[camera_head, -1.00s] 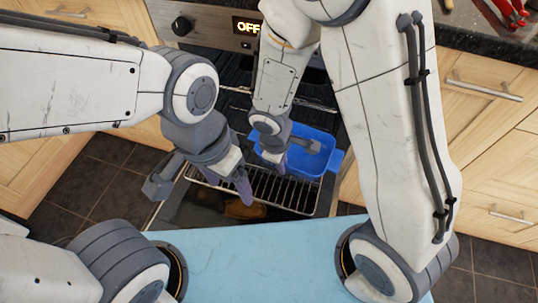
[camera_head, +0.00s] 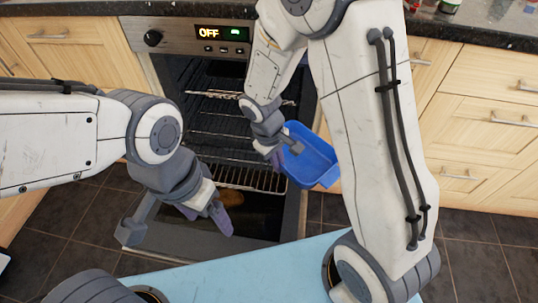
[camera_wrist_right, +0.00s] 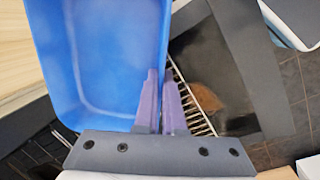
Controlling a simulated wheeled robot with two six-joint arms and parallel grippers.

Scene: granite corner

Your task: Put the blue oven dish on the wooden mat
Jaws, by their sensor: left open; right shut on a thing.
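The blue oven dish (camera_head: 312,158) is held in the air at the right side of the open oven. My right gripper (camera_head: 277,158) is shut on its left rim. In the right wrist view the dish (camera_wrist_right: 115,55) fills the upper left, and the purple fingers of the right gripper (camera_wrist_right: 160,105) pinch its wall. The dish looks empty. My left gripper (camera_head: 205,218) is open and empty, left of the dish above the lowered oven door. I do not see the wooden mat in either view.
The oven (camera_head: 205,100) is open, with wire racks (camera_head: 240,177) inside and its door (camera_head: 265,225) lowered. A brown item lies on the door. Wooden drawers (camera_head: 485,125) stand on the right, below a dark granite counter (camera_head: 480,30) with small objects on it.

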